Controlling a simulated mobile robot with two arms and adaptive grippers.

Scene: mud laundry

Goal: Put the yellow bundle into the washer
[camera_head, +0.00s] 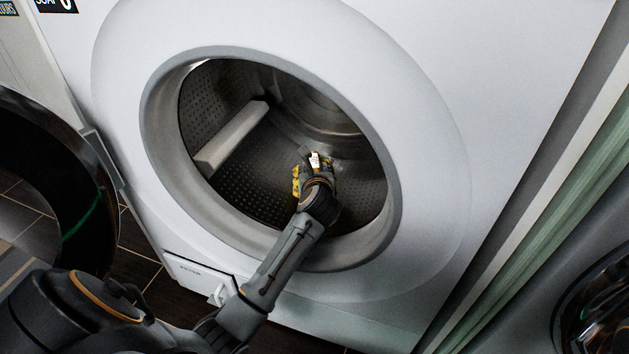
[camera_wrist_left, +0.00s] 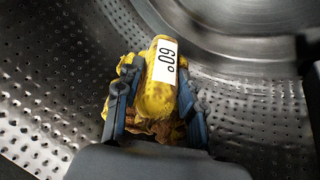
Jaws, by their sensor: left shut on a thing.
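The washer (camera_head: 430,200) stands in front of me with its round door opening uncovered. My left arm reaches through the opening, and my left gripper (camera_head: 314,168) is inside the drum (camera_head: 215,95). The gripper is shut on the yellow bundle (camera_head: 297,183), which is mostly hidden by the gripper in the head view. In the left wrist view the yellow bundle (camera_wrist_left: 152,98) sits between the two fingers (camera_wrist_left: 155,100) and carries a white label reading "60°". The perforated drum wall (camera_wrist_left: 50,80) surrounds it. I cannot tell whether the bundle touches the drum. My right gripper is not in view.
The dark round washer door (camera_head: 50,180) hangs open at the left. A pale drum paddle (camera_head: 232,137) juts from the drum wall left of my gripper. The grey rim (camera_head: 165,150) of the opening surrounds my forearm. Another round machine door (camera_head: 600,310) shows at the lower right.

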